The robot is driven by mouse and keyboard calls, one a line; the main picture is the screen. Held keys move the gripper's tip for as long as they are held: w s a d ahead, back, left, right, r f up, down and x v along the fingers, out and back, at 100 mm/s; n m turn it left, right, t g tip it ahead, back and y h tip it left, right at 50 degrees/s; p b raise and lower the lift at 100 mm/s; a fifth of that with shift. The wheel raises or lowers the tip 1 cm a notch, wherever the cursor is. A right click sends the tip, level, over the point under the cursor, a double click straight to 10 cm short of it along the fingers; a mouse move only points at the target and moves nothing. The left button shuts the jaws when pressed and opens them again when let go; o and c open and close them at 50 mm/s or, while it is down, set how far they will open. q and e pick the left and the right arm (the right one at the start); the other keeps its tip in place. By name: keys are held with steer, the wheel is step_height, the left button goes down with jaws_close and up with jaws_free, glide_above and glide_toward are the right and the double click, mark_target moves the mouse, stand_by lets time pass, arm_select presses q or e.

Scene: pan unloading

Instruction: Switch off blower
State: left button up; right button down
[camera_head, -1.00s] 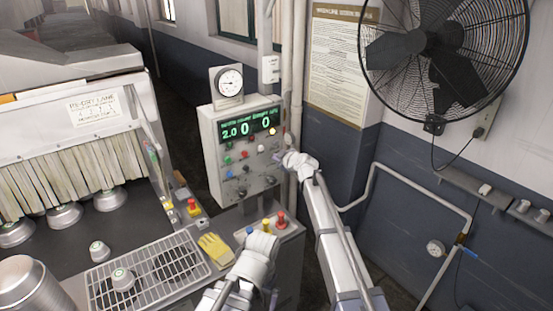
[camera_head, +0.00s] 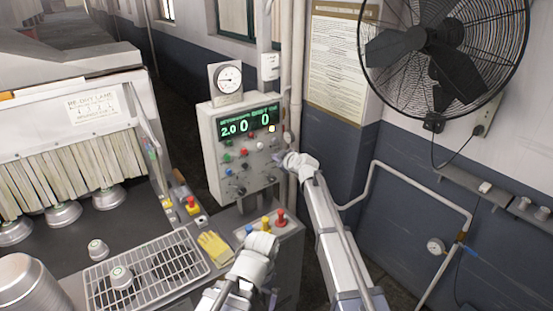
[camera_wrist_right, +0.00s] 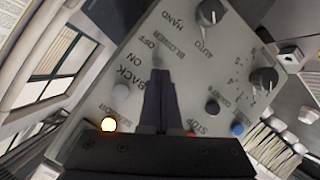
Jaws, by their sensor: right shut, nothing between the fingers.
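The grey control panel (camera_head: 210,135) has a green display, coloured buttons and dark knobs. My right gripper (camera_head: 281,158) is shut and empty, at the panel's right side. In the right wrist view the closed fingers (camera_wrist_right: 160,78) point at the panel face, with their tips close to the blower label (camera_wrist_right: 170,48) and its OFF and ON marks. The fingers cover part of the panel there, so the blower switch is not clearly visible and I cannot tell whether they touch it. My left gripper (camera_head: 272,298) is low in the head view; its jaws are too small to judge.
A lit button (camera_wrist_right: 108,125) and a large knob (camera_wrist_right: 210,12) flank the fingers. A button box (camera_head: 278,232) with a red button stands below the panel. A wire rack (camera_head: 100,275) and yellow gloves (camera_head: 215,248) lie left. A black fan (camera_head: 425,45) hangs on the right wall.

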steer(key=shift+s+d+f+b, duration=0.15)
steer(key=shift+f+b, duration=0.3)
steer(key=shift+f, duration=0.15)
steer(key=shift+r, duration=0.1)
steer(key=shift+r+p, duration=0.75)
steer(key=shift+p, duration=0.1)
steer(key=shift+r, duration=0.1)
